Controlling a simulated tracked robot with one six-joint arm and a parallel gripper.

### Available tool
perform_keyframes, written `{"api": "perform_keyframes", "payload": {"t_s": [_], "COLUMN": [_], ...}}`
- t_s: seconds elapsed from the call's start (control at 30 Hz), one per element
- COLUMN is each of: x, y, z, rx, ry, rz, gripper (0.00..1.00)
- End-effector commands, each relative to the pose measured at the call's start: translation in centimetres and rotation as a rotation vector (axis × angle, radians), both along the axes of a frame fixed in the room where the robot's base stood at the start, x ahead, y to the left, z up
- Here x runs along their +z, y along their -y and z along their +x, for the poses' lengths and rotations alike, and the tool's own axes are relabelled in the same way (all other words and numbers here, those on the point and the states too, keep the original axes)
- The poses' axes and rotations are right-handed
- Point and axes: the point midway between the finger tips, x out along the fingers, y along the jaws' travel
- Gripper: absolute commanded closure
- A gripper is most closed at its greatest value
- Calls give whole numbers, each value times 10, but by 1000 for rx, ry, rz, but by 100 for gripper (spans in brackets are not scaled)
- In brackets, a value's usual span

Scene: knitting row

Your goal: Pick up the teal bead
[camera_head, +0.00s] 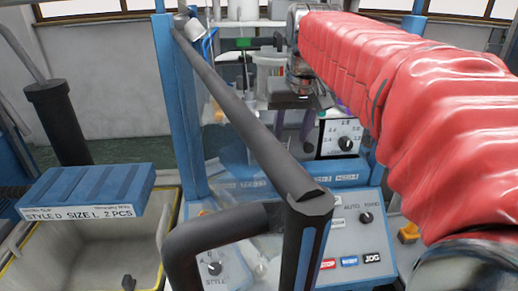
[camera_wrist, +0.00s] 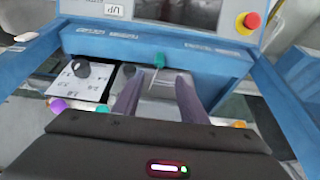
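A small teal bead (camera_wrist: 159,60) shows in the wrist view, just beyond the fingertips and roughly centred between them, against the blue machine frame. A thin pale stem runs down from it. My gripper (camera_wrist: 158,78) is open in that view, with two dark purplish fingers apart and nothing between them that I can make out as held. In the head view my gripper (camera_head: 293,130) hangs below the red-sleeved arm, in front of the machine. I cannot pick out the teal bead for certain in the head view.
The blue machine has a dial panel (camera_wrist: 83,80) left of my fingers, and a red emergency button (camera_wrist: 250,20). A purple knob (camera_wrist: 57,105) shows at left. In the head view a dark rail (camera_head: 245,115) crosses in front, and a grey bin (camera_head: 95,245) stands at left.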

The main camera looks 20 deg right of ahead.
Motion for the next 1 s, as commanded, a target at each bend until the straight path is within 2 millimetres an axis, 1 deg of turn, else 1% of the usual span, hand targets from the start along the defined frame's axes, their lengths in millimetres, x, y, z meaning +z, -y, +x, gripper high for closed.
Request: {"api": "perform_keyframes", "payload": {"t_s": [0.03, 0.1, 0.33, 0.47, 0.8, 0.87, 1.0], "x": [-9, -18, -47, -53, -54, -58, -73], "y": [1, 2, 4, 4, 4, 5, 7], "z": [3, 7, 19, 21, 22, 23, 28], "rx": [0, 0, 0, 0, 1, 1, 1], "ry": [-3, -3, -2, 0, 0, -1, -2], "rz": [1, 1, 0, 0, 0, 0, 0], "gripper": [61, 61, 61, 61, 61, 61, 61]}}
